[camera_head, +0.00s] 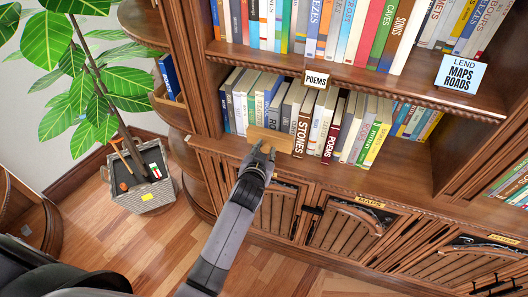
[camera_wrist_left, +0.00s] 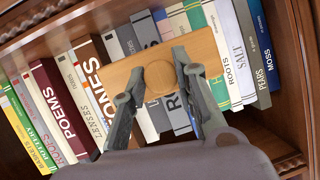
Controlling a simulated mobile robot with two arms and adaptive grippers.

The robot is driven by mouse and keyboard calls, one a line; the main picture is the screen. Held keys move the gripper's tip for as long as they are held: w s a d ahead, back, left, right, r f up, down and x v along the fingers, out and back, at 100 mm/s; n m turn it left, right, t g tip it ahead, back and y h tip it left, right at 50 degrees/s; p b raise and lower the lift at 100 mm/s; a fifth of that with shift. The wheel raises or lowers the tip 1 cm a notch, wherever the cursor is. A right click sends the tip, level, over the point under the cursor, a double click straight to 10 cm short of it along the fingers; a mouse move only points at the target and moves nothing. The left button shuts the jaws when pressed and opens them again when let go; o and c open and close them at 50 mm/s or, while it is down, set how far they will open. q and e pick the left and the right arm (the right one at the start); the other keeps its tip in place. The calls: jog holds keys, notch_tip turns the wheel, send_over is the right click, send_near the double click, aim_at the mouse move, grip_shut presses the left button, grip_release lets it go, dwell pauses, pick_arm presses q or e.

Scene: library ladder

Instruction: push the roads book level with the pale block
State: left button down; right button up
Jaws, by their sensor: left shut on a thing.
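The pale block (camera_head: 283,142) is a light wooden bar with a round knob, held across the book spines on the lower shelf. It also shows in the wrist view (camera_wrist_left: 204,48). My left gripper (camera_head: 262,149) is shut on the knob, with one finger at each side of it in the wrist view (camera_wrist_left: 160,82). A grey book (camera_wrist_left: 173,104) with a spine starting with R sits behind the block, likely the roads book. The block hides most of its title, and I cannot tell how far its spine stands out. My right gripper is not in view.
The STONES book (camera_head: 303,127) and the dark red POEMS book (camera_head: 332,139) stand just right of the block. The full upper shelf carries a POEMS tag (camera_head: 316,79) above. A potted plant (camera_head: 143,184) stands left on the floor. The ledge before the books is clear.

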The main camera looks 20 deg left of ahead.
pick_arm(q)
jog(key=shift+w+b, duration=0.5)
jog(key=shift+w, duration=1.3)
dwell(0.4)
jog(key=shift+w+r, duration=0.15)
jog(key=shift+w, duration=0.05)
jog(key=shift+s, duration=0.1)
jog(key=shift+s+p, duration=0.6)
jog(key=shift+s, duration=0.1)
jog(key=shift+s+p, duration=1.1)
jog(key=shift+s, duration=1.6)
